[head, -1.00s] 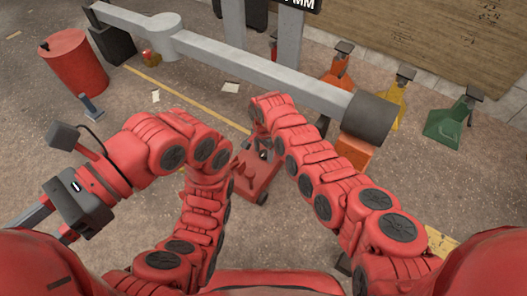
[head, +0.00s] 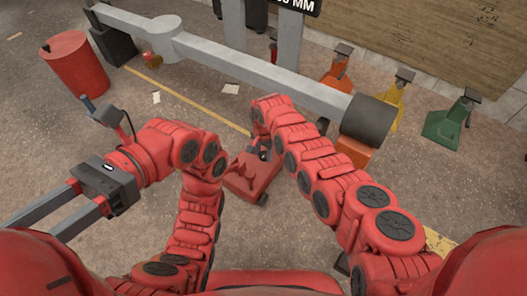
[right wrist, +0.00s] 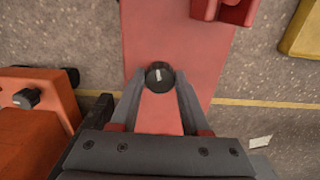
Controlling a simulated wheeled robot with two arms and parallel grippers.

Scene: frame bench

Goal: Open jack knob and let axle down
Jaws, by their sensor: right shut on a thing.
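The red jack (head: 252,182) stands on the floor below the axle, partly hidden by my right arm. Its round black knob (right wrist: 160,76) with a white mark shows in the right wrist view. My right gripper (right wrist: 160,82) is shut on this knob, one finger on each side; in the head view my arm hides most of that grip. The grey axle (head: 255,68) runs across the upper head view, with a dark drum (head: 368,121) at its right end. Whether the jack touches the axle is hidden. My left gripper (head: 29,231) is open and empty at the left, away from the jack.
An orange stand (head: 336,72), a yellow stand (head: 399,97) and a green stand (head: 446,126) stand at the right. An orange block (head: 355,150) is below the drum. A red barrel (head: 76,64) stands at the left.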

